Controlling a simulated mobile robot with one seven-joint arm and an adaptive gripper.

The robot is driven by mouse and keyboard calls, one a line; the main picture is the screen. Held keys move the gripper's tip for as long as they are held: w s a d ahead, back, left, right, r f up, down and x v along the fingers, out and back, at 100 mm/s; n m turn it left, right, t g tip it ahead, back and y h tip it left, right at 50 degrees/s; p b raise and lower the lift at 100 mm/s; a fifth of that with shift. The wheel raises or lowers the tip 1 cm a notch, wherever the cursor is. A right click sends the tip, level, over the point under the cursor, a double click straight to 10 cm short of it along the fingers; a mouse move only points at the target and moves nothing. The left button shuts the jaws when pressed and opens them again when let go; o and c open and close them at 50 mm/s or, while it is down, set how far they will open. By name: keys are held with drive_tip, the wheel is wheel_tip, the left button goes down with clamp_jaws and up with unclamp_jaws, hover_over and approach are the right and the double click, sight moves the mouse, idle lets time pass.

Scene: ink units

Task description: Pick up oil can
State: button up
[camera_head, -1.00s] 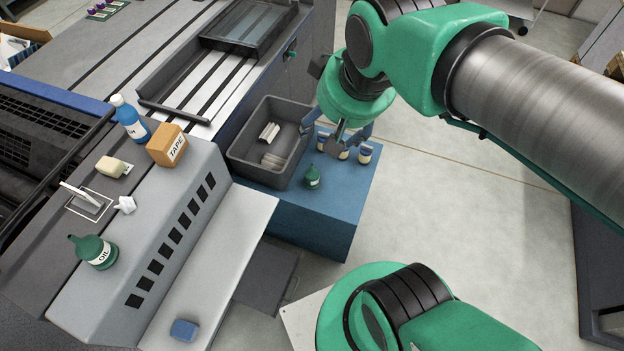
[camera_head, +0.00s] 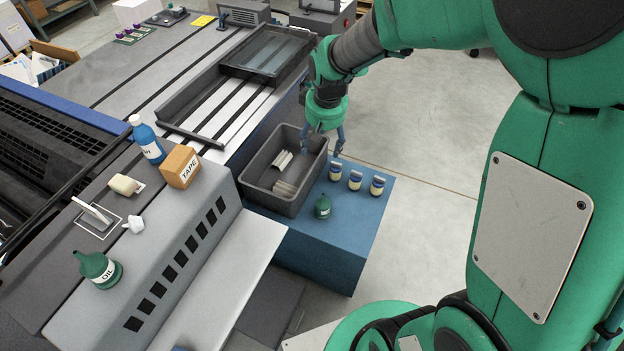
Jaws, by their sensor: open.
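A green oil can (camera_head: 99,269) with a white OIL label and a short spout stands on the grey machine ledge at the lower left. A smaller green bottle (camera_head: 322,206) with a pale label stands on the blue cabinet (camera_head: 340,247), right of the grey bin; its label is too small to read. My gripper (camera_head: 322,147) points down, open and empty, near the far right corner of the bin. It is apart from the oil can, far to its upper right, and above and beyond the small green bottle.
Several small jars (camera_head: 355,180) stand on the cabinet beside the grey bin (camera_head: 265,196), which holds pale pieces. On the ledge are a blue bottle (camera_head: 148,142), a tape box (camera_head: 180,167), a pale block (camera_head: 124,185), crumpled white paper (camera_head: 134,223) and a lever (camera_head: 93,211).

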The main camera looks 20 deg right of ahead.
drive_tip(key=w+d+f+g, duration=0.1)
drive_tip(key=w+f, duration=0.2)
drive_tip(key=f, duration=0.5)
drive_tip(key=w+d+f, duration=0.2)
drive_tip(key=f, duration=0.6)
drive_tip(key=g+b, duration=0.1)
hover_over(323, 194)
drive_tip(key=shift+n, duration=0.4)
wheel_tip(323, 194, down, 14)
drive_tip(key=shift+s, duration=0.1)
drive_tip(key=shift+f, duration=0.25)
drive_tip(key=shift+f, duration=0.1)
drive_tip(key=shift+f+b, duration=0.85)
drive_tip(key=shift+f, duration=3.4)
drive_tip(key=shift+f+b, duration=0.8)
drive_tip(key=shift+f, duration=1.8)
drive_tip(key=shift+c, duration=0.6)
